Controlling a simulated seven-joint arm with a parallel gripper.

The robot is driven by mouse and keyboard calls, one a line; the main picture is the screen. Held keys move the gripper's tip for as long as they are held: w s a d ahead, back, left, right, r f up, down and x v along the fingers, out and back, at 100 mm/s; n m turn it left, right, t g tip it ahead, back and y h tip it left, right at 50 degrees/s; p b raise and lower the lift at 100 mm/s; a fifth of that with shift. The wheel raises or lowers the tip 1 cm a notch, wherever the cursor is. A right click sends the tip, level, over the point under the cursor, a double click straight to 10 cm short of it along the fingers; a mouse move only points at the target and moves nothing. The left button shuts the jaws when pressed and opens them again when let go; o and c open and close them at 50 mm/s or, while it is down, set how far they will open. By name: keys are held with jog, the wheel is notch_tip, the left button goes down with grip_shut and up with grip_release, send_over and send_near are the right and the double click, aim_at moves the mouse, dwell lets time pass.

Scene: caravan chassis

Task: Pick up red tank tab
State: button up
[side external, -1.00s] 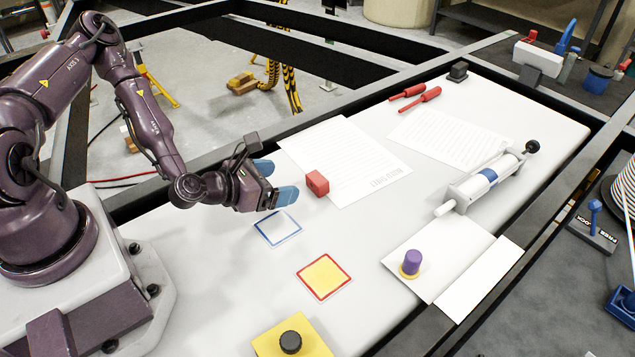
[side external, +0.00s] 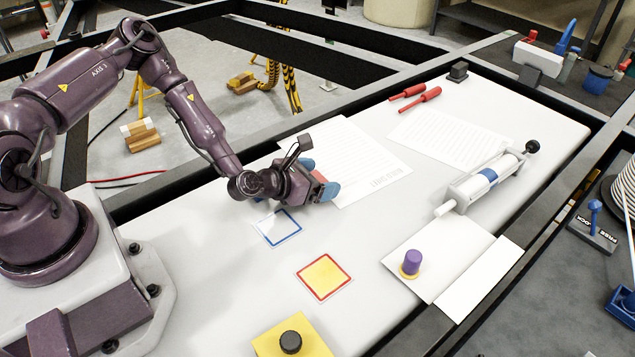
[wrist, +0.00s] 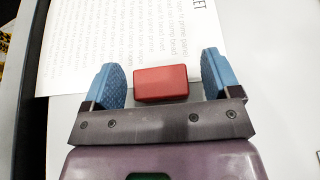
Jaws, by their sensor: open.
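The red tank tab (wrist: 161,84) is a small red block lying on the white table at the edge of a printed sheet. In the wrist view it sits between the two blue fingers of my gripper (wrist: 166,80), with a gap on each side. In the side external view my gripper (side external: 320,180) is down at the table around the tab (side external: 319,176), which is mostly hidden behind the fingers. My gripper is open.
The printed sheet (side external: 358,160) lies under and beyond the fingers. A blue-framed square (side external: 279,228) and a yellow red-framed square (side external: 324,277) lie nearer. Red-handled tools (side external: 418,100), a syringe-like cylinder (side external: 487,180) and a purple knob (side external: 412,261) stand apart to the right.

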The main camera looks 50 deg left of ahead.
jog(key=shift+c, duration=0.5)
jog(key=c, duration=0.9)
jog(key=shift+r, duration=0.15)
